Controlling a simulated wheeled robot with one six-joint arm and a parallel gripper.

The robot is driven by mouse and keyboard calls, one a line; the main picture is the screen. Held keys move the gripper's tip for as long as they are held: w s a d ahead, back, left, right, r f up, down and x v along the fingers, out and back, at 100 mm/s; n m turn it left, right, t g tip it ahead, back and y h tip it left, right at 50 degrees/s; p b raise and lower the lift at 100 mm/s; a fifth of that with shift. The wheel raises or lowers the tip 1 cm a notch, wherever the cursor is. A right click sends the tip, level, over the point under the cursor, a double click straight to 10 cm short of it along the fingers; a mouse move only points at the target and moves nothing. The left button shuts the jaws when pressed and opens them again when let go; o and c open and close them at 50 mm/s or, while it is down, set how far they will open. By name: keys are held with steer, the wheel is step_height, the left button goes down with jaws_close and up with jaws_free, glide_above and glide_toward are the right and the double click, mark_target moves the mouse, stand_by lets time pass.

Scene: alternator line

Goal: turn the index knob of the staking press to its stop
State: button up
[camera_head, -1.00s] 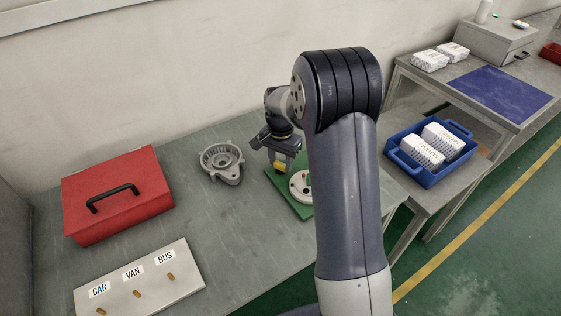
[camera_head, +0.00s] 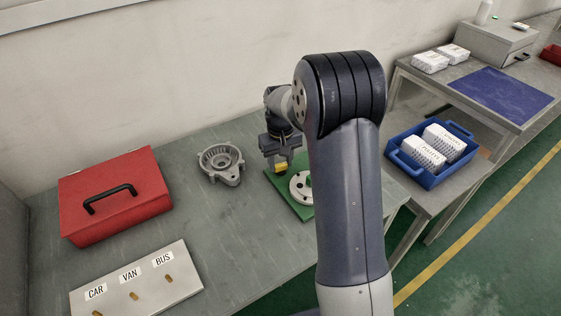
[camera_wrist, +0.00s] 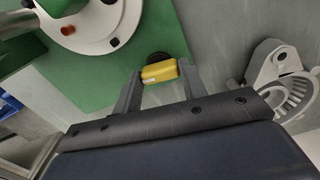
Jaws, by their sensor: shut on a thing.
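The staking press shows a green base plate (camera_head: 285,198) and a round white disc with dark holes (camera_head: 297,191). In the wrist view, the base (camera_wrist: 100,78) and disc (camera_wrist: 112,18) are at upper left, with a red spot (camera_wrist: 67,30) on the disc. A yellow knob (camera_wrist: 160,71) with a dark round part behind it sits at the plate's edge; it also shows in the head view (camera_head: 281,168). My gripper (camera_wrist: 160,80) is shut on the yellow knob, one finger at each end. My arm hides the plate's right side in the head view.
A grey alternator housing (camera_head: 222,163) stands left of the press. A red case (camera_head: 115,195) and a panel labelled CAR, VAN, BUS (camera_head: 190,285) lie farther left. A blue crate with white boxes (camera_head: 432,178) stands on the right bench. Bare bench lies between housing and panel.

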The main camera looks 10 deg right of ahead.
mark_target(281, 164)
steer(key=n, duration=0.3)
steer(key=shift+n, duration=2.2)
steer(key=o, duration=1)
step_height(281, 164, up, 11)
steer(key=shift+f+b, duration=0.1)
steer(key=shift+b, duration=0.45)
